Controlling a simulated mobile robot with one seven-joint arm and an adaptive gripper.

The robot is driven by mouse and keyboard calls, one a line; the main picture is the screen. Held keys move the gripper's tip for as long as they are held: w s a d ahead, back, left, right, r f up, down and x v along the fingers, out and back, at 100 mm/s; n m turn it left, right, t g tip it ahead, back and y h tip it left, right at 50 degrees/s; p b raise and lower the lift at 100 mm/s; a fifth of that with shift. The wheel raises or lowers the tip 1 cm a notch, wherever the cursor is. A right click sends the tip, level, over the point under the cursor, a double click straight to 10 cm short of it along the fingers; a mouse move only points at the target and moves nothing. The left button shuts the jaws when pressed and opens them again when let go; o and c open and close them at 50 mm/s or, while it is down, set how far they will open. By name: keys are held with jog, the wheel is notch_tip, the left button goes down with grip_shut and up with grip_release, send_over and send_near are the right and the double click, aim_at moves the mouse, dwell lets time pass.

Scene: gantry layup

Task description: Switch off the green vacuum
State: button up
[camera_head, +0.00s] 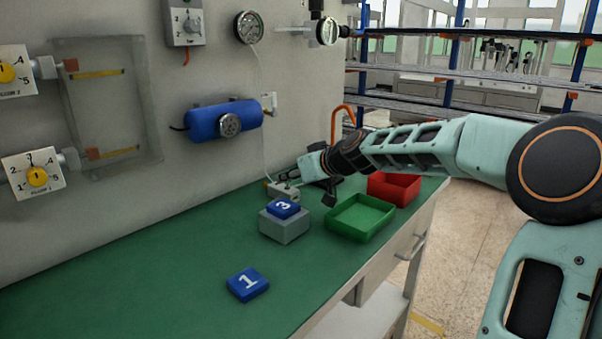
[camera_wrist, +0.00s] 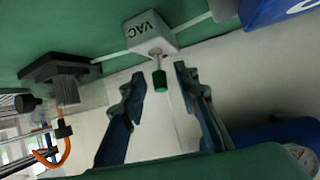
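The vacuum switch is a small light-grey box marked VAC (camera_wrist: 150,33) in the wrist view, with a short lever ending in a green cap (camera_wrist: 158,80). In the head view the box (camera_head: 283,190) sits at the back of the green table by the wall, partly hidden by my gripper. My gripper (camera_wrist: 160,73) is open and empty. Its two dark fingertips stand on either side of the green cap, with a visible gap on both sides.
A grey block with a blue 3 tile (camera_head: 284,207) stands near the switch. A green tray (camera_head: 360,236) and a red tray (camera_head: 413,189) lie to its right. A blue tank (camera_head: 222,120) hangs on the wall. A black-based item (camera_wrist: 62,68) stands beside the switch.

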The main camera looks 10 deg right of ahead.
jog(key=v, duration=1.1)
jog(key=shift+s+d, duration=0.2)
jog(key=shift+s, duration=0.1)
dwell(0.3)
